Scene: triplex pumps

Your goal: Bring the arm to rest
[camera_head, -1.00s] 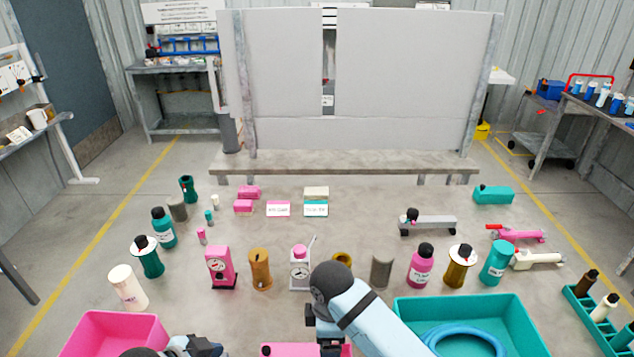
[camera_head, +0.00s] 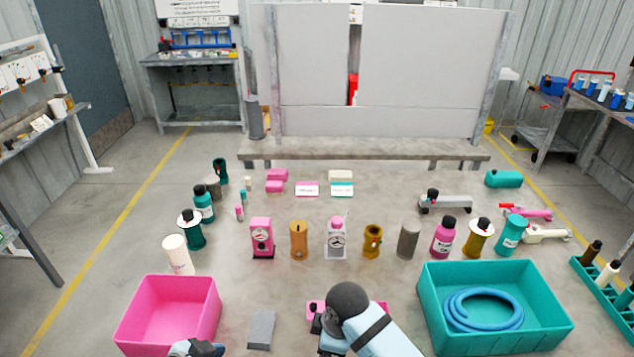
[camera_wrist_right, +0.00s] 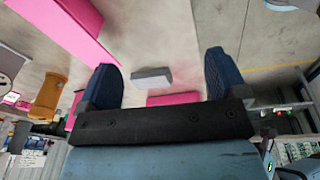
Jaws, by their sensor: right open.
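My right arm (camera_head: 372,330) comes in low at the bottom middle of the head view, over a pink flat piece (camera_head: 314,309). Its gripper is mostly hidden there behind the arm. In the right wrist view my right gripper (camera_wrist_right: 160,77) has its two dark blue fingers wide apart, with nothing held between them. A grey block (camera_wrist_right: 152,77) shows beyond the fingers, apart from them; in the head view the block (camera_head: 262,330) lies on the floor left of the arm. Of my left arm only a dark and pale blue part (camera_head: 195,348) shows at the bottom edge.
A pink bin (camera_head: 128,322) stands left and a teal bin (camera_head: 430,300) with a coiled blue hose (camera_head: 485,309) right. Bottles, cylinders and pumps stand in a row ahead, including a pink pump (camera_head: 262,238). A grey bench (camera_head: 365,150) is behind.

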